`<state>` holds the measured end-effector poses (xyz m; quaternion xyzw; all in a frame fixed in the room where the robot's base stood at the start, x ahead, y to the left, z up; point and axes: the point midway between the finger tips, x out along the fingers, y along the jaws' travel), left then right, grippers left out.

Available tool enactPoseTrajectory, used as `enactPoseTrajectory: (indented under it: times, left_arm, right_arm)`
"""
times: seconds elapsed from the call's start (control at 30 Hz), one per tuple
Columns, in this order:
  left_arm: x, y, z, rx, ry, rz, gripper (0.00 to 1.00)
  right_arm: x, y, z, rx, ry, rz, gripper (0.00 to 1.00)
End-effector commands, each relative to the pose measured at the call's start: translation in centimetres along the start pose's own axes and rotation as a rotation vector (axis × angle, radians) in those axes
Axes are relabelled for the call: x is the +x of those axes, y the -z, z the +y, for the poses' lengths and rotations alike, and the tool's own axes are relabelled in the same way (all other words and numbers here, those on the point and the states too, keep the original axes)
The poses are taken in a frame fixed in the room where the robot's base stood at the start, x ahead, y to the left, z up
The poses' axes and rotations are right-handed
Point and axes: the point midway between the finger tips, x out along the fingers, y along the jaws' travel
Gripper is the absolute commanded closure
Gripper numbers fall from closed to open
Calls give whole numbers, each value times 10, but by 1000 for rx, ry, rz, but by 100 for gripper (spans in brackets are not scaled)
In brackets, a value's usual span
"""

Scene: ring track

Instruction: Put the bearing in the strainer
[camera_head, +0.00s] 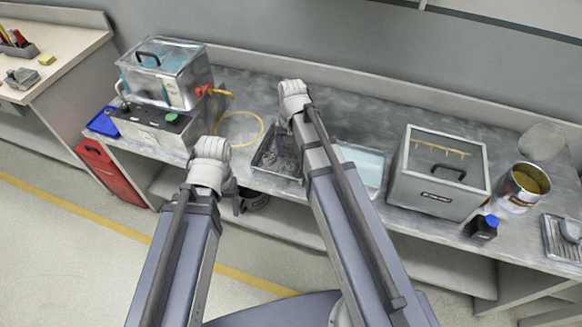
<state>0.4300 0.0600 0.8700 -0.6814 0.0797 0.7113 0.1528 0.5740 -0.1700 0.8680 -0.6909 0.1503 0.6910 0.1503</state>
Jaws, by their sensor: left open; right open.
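A dark tray (263,162) holding small grey metal parts lies on the bench in the middle, partly hidden by my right arm. I cannot tell whether the bearing is among these parts. I cannot make out the strainer for sure; a round grey translucent shape (543,141) stands at the back right of the bench. My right gripper (284,142) is open above the dark tray, partly hidden behind its arm. My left gripper (238,203) is open and appears empty, in front of the bench's front edge, left of and below the tray.
A clear-lidded tank (165,75) stands at the back left above a grey unit (150,128). A yellow hose (240,128) lies beside it. A pale blue basin (362,165), a lidded box (437,175), an open tin (524,186) and a blue-capped bottle (482,229) stand right.

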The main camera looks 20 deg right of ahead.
Motion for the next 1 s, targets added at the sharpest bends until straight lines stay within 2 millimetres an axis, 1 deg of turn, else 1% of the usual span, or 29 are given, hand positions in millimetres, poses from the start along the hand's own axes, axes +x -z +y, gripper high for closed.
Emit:
enactPoseTrajectory:
  times: [0.07, 0.17, 0.27, 0.5, 0.57, 0.67, 0.87, 1.0]
  left_arm:
    - [0, 0, 0, 0, 0, 0, 27]
    - [6, 0, 1, 0, 0, 0, 27]
    - [16, 1, 2, 0, 0, 0, 27]
    - [46, 3, 4, 0, 0, 0, 27]
    - [50, 3, 5, 0, 0, 0, 27]
    - [52, 3, 5, 0, 0, 0, 27]
    - [50, 3, 5, 0, 0, 0, 27]
    - [50, 3, 5, 0, 0, 0, 27]
  right_arm:
    - [0, 0, 0, 0, 0, 0, 21]
    - [6, 0, 0, -1, 0, 0, 21]
    - [16, 0, -1, -1, 0, 0, 21]
    - [46, 0, -2, -1, 0, 0, 21]
    - [50, 0, -2, -1, 0, 0, 21]
    - [53, 0, -2, -1, 0, 0, 21]
    - [50, 0, -2, -1, 0, 0, 21]
    - [50, 0, -2, 0, 0, 0, 35]
